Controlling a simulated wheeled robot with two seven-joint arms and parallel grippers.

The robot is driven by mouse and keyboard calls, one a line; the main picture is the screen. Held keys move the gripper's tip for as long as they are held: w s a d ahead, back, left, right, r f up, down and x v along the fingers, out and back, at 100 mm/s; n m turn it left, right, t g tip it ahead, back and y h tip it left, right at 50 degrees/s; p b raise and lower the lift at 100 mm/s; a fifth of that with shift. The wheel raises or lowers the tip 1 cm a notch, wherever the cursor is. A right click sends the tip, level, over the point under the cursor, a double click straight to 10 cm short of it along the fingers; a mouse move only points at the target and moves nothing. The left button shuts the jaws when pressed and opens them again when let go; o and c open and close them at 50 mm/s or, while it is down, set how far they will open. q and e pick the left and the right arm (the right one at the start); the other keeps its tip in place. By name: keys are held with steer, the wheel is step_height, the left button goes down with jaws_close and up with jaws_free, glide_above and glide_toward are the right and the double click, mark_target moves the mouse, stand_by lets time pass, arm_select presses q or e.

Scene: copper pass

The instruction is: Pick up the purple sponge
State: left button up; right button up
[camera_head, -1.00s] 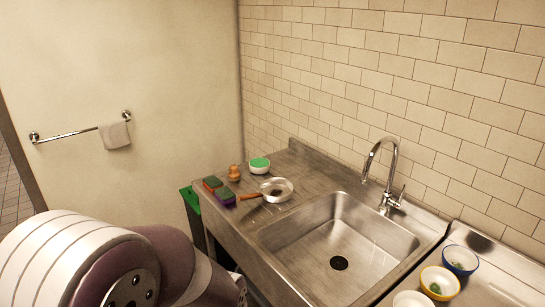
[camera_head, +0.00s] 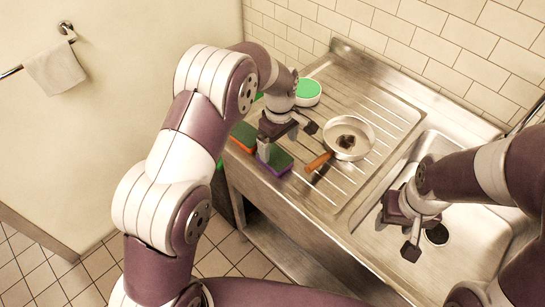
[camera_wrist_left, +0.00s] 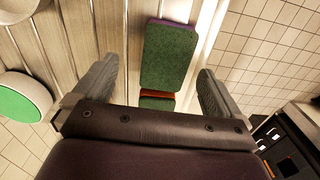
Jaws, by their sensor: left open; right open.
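The purple sponge (camera_head: 277,163) lies on the steel counter near its left edge, its green scouring side up and its purple side showing below. My left gripper (camera_head: 287,139) is open over it and partly covers it in the head view. In the left wrist view, the sponge (camera_wrist_left: 168,58) shows between and beyond the two spread fingers of the gripper (camera_wrist_left: 150,85), with nothing gripped. Whether a finger touches it I cannot tell. My right gripper (camera_head: 402,232) is open and empty over the sink.
An orange sponge (camera_head: 243,136), also green on top, lies beside the purple one. A pan (camera_head: 362,141) with a wooden handle (camera_head: 318,161) stands close on the right. A green-topped white bowl (camera_head: 308,91) is behind. The sink (camera_head: 372,214) is at right; the counter's front edge is near.

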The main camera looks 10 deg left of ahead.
mark_target(279, 159)
arm_select(q)
steer(key=shift+s+d+f+p, duration=0.3)
steer(key=shift+s+f+p, duration=0.4)
steer(key=shift+s+f, duration=0.15)
step_height(279, 159, down, 3)
steer(key=shift+r, duration=0.15)
steer(key=shift+w+a+f, duration=0.2)
steer(key=shift+w+f, duration=0.05)
steer(key=shift+f, duration=0.05)
steer(key=shift+s+d+r, duration=0.1)
steer(key=shift+s, duration=0.05)
steer(key=c, duration=1.1)
arm_select(e)
steer(key=shift+s+d+r, duration=0.2)
steer(key=shift+s+r, duration=0.05)
steer(key=shift+r, duration=0.2)
steer(key=shift+s+d+r, duration=0.2)
steer(key=shift+r, duration=0.25)
arm_select(q)
steer(key=shift+r, duration=0.1)
